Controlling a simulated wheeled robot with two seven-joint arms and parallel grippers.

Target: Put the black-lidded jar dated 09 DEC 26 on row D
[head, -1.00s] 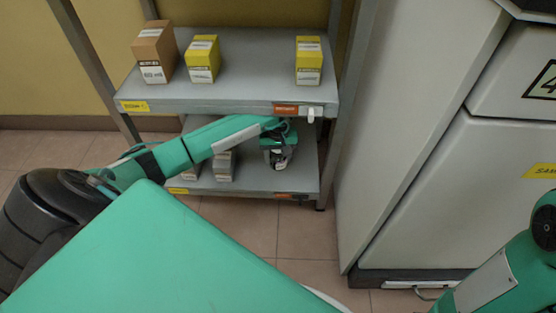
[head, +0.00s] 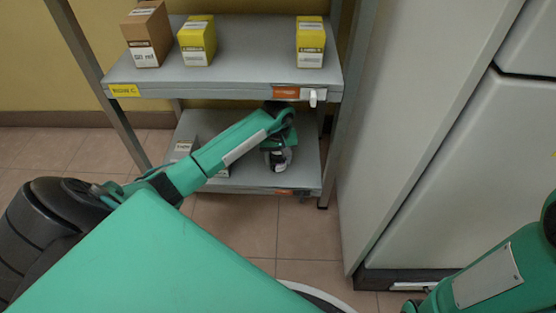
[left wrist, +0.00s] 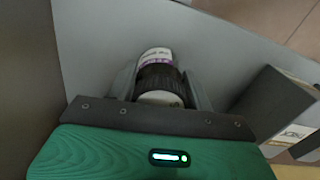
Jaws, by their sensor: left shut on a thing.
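My left gripper (head: 279,145) reaches in under the upper shelf, over the lower shelf (head: 295,178) of a grey rack. It is shut on a jar (head: 278,160), which looks dark and white there. In the left wrist view the jar (left wrist: 158,60) shows a black band and a white label with purple, between the fingers (left wrist: 160,92). Its date is too small to read. I cannot tell whether the jar touches the shelf. The lower shelf's left row label is hidden behind my arm. My right arm shows at lower right, but its gripper is out of view.
The upper shelf (head: 250,80) carries a brown box (head: 146,35) and two yellow boxes (head: 197,42) (head: 310,42), with a yellow row label (head: 124,91). Boxes stand left on the lower shelf; one dark box (left wrist: 275,105) is near my gripper. A white cabinet (head: 430,130) stands right.

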